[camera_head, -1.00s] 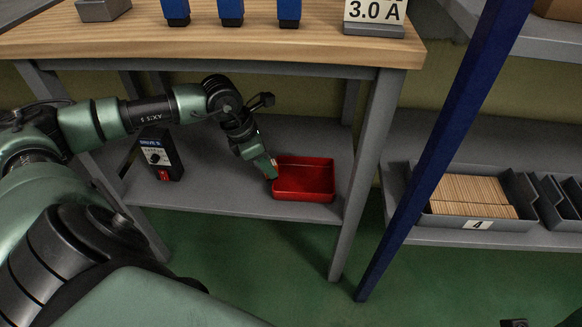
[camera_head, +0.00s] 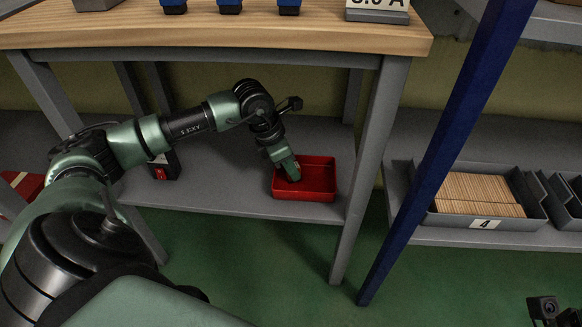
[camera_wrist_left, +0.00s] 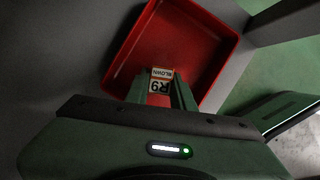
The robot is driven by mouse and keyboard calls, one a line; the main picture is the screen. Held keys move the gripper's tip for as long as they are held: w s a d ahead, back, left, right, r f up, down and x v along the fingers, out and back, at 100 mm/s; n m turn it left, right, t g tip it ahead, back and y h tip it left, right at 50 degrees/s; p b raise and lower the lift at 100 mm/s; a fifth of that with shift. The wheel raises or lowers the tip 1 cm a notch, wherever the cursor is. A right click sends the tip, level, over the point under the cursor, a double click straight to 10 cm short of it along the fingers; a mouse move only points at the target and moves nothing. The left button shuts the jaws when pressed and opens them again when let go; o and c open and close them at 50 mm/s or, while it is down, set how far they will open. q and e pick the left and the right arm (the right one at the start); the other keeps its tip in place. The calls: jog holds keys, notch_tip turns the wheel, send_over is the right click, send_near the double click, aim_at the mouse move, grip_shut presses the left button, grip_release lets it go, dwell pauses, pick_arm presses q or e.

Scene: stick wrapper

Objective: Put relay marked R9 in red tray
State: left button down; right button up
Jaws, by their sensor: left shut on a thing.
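The red tray (camera_head: 318,181) sits on the grey lower shelf under the wooden workbench. My left gripper (camera_head: 294,176) reaches down over the left part of the tray. In the left wrist view the gripper (camera_wrist_left: 162,90) is shut on the relay marked R9 (camera_wrist_left: 160,86), whose label also reads BLOWN. The relay is over the inside of the red tray (camera_wrist_left: 205,40); I cannot tell whether it touches the tray floor. In the head view the relay is hidden by the fingers.
The workbench (camera_head: 220,32) lies above my left arm. A dark device with a red switch (camera_head: 160,172) stands on the shelf, partly behind my arm. A blue post (camera_head: 440,160) and a grey bin labelled 4 (camera_head: 487,224) are to the right. Bare shelf (camera_head: 225,190) lies left of the tray.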

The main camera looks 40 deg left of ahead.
pick_arm(q)
jog(key=c, duration=1.2)
grip_release()
jog(key=shift+f, duration=0.1)
